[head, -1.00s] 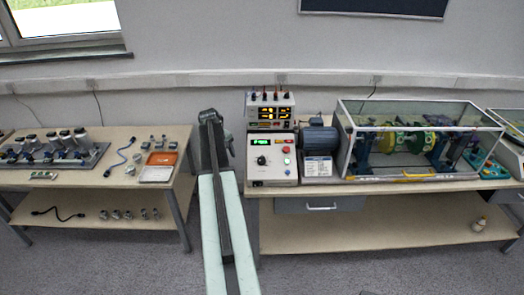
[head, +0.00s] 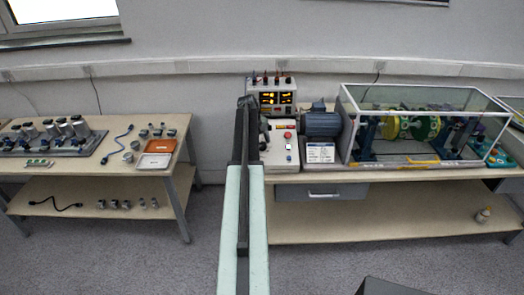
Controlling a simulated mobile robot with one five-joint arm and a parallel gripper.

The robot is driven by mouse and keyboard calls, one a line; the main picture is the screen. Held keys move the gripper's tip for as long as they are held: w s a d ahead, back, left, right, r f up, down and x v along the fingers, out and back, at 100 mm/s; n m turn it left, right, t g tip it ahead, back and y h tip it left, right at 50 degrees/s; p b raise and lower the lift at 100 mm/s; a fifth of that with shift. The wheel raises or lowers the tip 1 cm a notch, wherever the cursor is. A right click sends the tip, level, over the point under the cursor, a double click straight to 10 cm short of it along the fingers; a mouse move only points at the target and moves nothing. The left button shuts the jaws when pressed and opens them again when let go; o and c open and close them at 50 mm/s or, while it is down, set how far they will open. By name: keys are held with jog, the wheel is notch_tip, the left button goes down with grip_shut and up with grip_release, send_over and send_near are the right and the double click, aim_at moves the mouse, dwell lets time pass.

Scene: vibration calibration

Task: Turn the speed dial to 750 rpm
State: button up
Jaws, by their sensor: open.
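The speed control box (head: 284,160) stands on the right bench, its pale front partly covered by my arm. A red button (head: 288,135) and a green button (head: 288,147) show on its right side. The speed dial and most of the box's display are hidden behind my arm and gripper. My gripper (head: 265,133) is a small dark shape at the arm's far end, in front of the left part of the box. It is open, and I see nothing held in it. I cannot tell whether it touches the dial.
A unit with lit yellow displays (head: 276,98) stands behind the box. A blue motor (head: 321,122) and a glass-walled rig (head: 420,125) are to the right. A left bench (head: 185,130) carries sensors and an orange tray (head: 159,146). A floor gap separates the benches.

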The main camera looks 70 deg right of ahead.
jog(key=shift+f, duration=0.1)
jog(key=shift+c, duration=0.4)
jog(key=c, duration=1)
jog(key=shift+d, duration=0.35)
grip_shut()
jog(key=shift+a, duration=0.25)
